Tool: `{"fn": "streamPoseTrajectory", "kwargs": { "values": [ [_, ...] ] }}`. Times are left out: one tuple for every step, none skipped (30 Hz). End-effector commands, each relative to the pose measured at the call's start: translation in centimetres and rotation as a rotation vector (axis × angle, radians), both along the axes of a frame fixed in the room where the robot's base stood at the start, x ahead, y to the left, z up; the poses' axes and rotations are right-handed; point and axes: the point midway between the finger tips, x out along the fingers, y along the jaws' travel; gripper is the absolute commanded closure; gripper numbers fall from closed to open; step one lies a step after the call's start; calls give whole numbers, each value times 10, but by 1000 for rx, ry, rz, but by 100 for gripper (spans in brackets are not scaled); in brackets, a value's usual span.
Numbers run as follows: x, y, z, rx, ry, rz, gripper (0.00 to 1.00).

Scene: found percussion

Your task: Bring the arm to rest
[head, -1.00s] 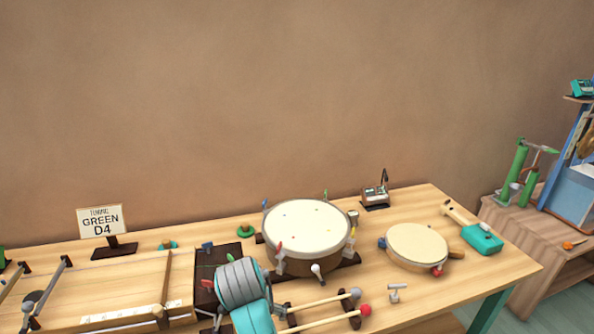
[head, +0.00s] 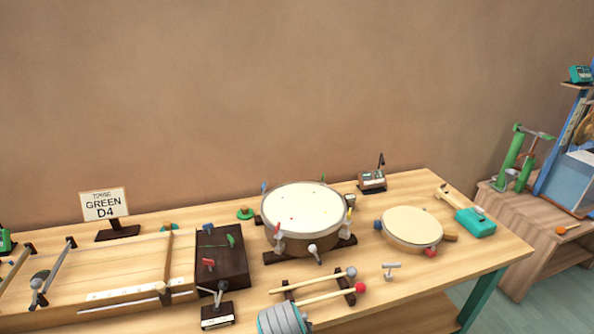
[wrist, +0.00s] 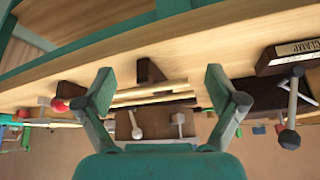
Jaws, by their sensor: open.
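My gripper (wrist: 160,84) shows in the wrist view with its two teal fingers spread wide and nothing held between them. Beyond the fingers lie two mallets (wrist: 150,92) on dark rests, apart from the gripper as far as I can tell. In the head view only a ribbed grey and teal part of my arm shows at the bottom edge; the fingers are out of that view. The mallets (head: 318,287), one grey-tipped and one red-tipped, lie just above that arm part in the picture.
A large drum (head: 303,211) stands mid-table, with a smaller frame drum (head: 411,226) to its right. A dark box (head: 222,270) with coloured levers and a small label stand (head: 217,315) are left of my arm. A stringed board (head: 110,270) and a "GREEN D4" sign (head: 104,204) are farther left.

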Motion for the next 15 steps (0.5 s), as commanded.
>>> {"fn": "streamPoseTrajectory", "kwargs": {
  "values": [
    [-9, -12, -16, 0, -9, 5, 6],
    [-14, -18, -24, 1, -20, 10, 6],
    [-21, -26, -33, 5, -37, 18, 6],
    [-26, -32, -40, 6, -49, 24, 6],
    [-31, -38, -47, 8, -61, 28, 6],
    [-38, -45, -55, 10, -79, 35, 6],
    [-44, -51, -61, 12, -90, 41, 6],
    [-50, -56, -66, 14, -103, 46, 6],
    [-59, -64, -73, 17, -118, 52, 6],
    [-65, -69, -78, 19, -132, 56, 6],
    [-72, -74, -82, 21, -145, 61, 6],
    [-81, -82, -87, 22, -160, 66, 6],
    [-88, -87, -91, 24, -172, 69, 6],
    [-95, -92, -94, 25, -185, 74, 6],
    [-105, -98, -98, 28, -202, 78, 6]
  ]
}}
